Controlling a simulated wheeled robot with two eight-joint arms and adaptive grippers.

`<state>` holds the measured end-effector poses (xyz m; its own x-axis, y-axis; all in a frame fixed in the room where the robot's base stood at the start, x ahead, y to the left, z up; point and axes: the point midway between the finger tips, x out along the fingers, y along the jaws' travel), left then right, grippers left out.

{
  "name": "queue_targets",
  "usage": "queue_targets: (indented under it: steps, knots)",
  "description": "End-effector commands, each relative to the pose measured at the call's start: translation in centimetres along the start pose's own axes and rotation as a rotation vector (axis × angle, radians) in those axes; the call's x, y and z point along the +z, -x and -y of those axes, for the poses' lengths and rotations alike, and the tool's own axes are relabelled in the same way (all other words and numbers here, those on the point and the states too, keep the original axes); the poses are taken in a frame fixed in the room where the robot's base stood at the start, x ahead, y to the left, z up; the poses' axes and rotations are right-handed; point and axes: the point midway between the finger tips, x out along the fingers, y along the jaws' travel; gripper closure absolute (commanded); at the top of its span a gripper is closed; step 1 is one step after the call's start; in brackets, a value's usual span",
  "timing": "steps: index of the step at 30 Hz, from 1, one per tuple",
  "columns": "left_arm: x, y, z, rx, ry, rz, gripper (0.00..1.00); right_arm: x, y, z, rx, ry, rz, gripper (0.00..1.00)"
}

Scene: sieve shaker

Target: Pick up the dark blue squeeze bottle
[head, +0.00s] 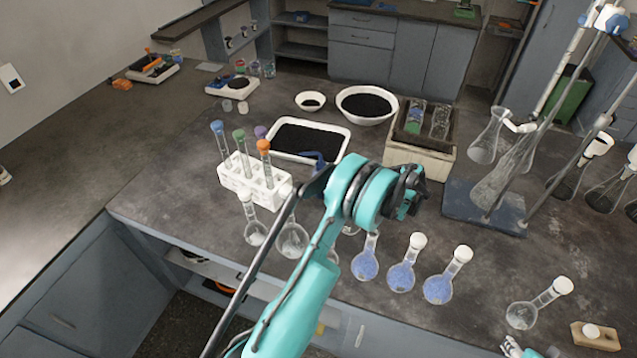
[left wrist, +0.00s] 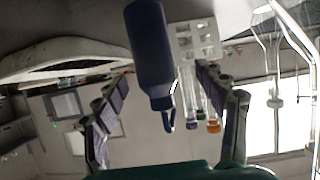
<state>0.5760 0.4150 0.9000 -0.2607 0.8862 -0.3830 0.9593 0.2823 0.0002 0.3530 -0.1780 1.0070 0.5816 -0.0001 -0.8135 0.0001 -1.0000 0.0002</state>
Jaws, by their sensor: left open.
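The dark blue squeeze bottle (left wrist: 150,50) is close in the left wrist view, which is upside down, with its cap and spout towards the bottom of the picture. My left gripper (left wrist: 162,80) is open, with one finger to each side of the bottle. I cannot tell whether either finger touches it. In the head view my left wrist hides most of the bottle, and only a blue bit, apparently its spout (head: 317,157), shows beside the black-filled tray. A small part of my right gripper (head: 512,347) seems to show at the bottom edge.
A white rack (head: 236,180) with several capped tubes stands left of the wrist. The black-filled tray (head: 345,144) is behind. Several round flasks (head: 402,276) line the front edge. A wooden box (head: 432,163) and a glassware stand (head: 470,212) are to the right.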

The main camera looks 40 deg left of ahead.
Motion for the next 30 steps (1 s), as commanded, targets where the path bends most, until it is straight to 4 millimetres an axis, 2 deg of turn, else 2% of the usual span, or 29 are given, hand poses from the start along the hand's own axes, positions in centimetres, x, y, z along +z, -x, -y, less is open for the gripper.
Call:
queue_targets:
  steps: [5,12,19,26,30]
  knots:
    - [0.4,-1.7,-0.3,-0.001,0.000,0.000,0.28,0.5,-0.7,0.0,0.000,0.000,0.000,0.59]
    - [0.6,-5.3,-0.7,-0.002,0.001,0.000,0.28,1.3,-1.9,0.0,0.000,0.000,0.000,0.59]
    - [0.4,-5.5,-0.7,0.001,-0.001,0.000,0.28,1.3,-1.8,0.0,0.000,0.000,0.000,0.59]
    - [0.4,-5.5,-0.7,0.001,-0.001,0.000,0.59,1.3,-1.8,0.0,0.000,0.000,0.000,0.59]
    - [0.4,-5.5,-0.7,0.001,-0.001,0.000,0.61,1.3,-1.8,0.0,0.000,0.000,0.000,0.59]
